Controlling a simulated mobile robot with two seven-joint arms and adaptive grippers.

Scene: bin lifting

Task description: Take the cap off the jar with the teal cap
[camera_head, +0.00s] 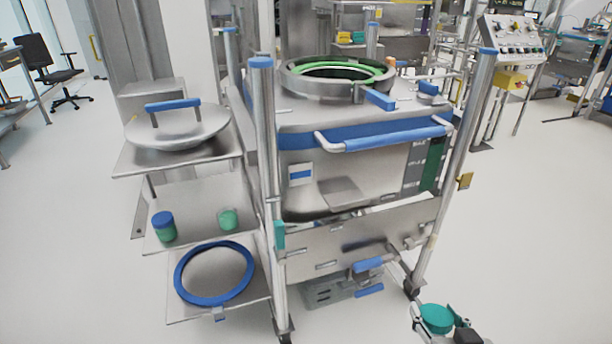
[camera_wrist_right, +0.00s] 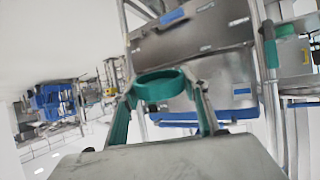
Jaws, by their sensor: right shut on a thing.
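My right gripper (camera_head: 438,321) is at the lower right of the head view, shut on a round teal cap (camera_head: 436,316). In the right wrist view the teal cap (camera_wrist_right: 160,82) sits between the two fingers, apart from any jar. A small green jar (camera_head: 228,219) with no cap visible on top stands on the middle side shelf. Left of it on that shelf stands a green jar with a blue cap (camera_head: 163,226). My right gripper is well to the right of both jars, beyond the cart. My left gripper is not in view.
A steel cart (camera_head: 350,245) with upright posts stands between my right gripper and the jars. The upper side shelf holds a lid with a blue handle (camera_head: 180,125). The lower one holds a blue ring (camera_head: 180,281). The floor at the right (camera_head: 535,220) is clear.

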